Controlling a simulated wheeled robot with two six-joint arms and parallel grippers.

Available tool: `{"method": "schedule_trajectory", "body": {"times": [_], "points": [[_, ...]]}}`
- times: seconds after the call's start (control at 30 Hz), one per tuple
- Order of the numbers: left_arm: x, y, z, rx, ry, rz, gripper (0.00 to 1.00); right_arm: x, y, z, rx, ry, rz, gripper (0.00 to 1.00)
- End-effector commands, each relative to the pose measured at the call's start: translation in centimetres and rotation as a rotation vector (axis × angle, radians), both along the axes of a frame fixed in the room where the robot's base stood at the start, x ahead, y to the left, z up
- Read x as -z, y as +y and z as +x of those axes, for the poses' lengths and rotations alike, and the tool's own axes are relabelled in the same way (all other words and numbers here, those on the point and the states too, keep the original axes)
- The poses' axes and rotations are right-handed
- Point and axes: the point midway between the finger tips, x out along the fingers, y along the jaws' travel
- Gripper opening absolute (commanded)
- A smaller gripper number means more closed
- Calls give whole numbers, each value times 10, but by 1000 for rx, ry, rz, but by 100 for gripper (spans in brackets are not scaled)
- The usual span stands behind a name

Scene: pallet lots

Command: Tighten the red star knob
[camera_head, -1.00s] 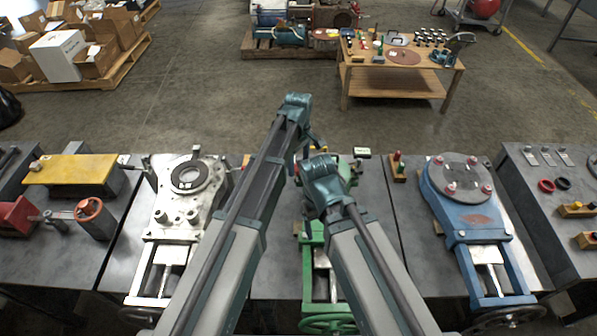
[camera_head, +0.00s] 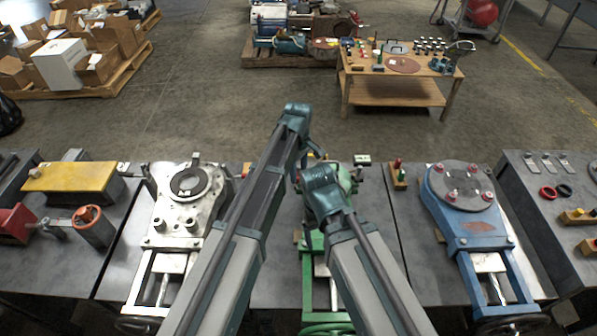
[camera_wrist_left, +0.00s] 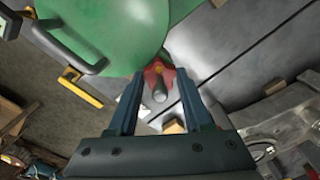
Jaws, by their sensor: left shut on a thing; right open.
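The red star knob (camera_wrist_left: 158,68) shows in the left wrist view, on the side of a green rounded machine body (camera_wrist_left: 105,28). A grey round stud or stem points from it toward the camera. My left gripper (camera_wrist_left: 157,88) is shut on the knob, with one finger on each side. In the head view the left gripper (camera_head: 314,149) reaches down at the far side of the green machine (camera_head: 313,284), and the knob is hidden there. My right gripper (camera_head: 320,184) is open, over the green machine, its fingers mostly hidden by its own wrist.
A white machine (camera_head: 190,205) stands left and a blue machine (camera_head: 468,210) right on the grey bench. A small wooden block with red and green pieces (camera_head: 398,174) lies between green and blue machines. A black handle (camera_wrist_left: 70,50) and yellow bar (camera_wrist_left: 82,88) sit near the left gripper.

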Motion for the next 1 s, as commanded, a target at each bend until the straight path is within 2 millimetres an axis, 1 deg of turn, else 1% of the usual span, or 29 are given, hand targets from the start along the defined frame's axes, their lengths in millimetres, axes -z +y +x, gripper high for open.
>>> {"method": "schedule_trajectory", "body": {"times": [0.17, 0.37, 1.0], "points": [[0, 0, 0, 48, 0, 0, 0, 0, 0, 0, 0, 0, 0, 80], [0, 0, 0, 180, 0, 0, 0, 0, 0, 0, 0, 0, 0, 80], [0, 0, 0, 783, 0, 0, 0, 0, 0, 0, 0, 0, 0, 80]]}}
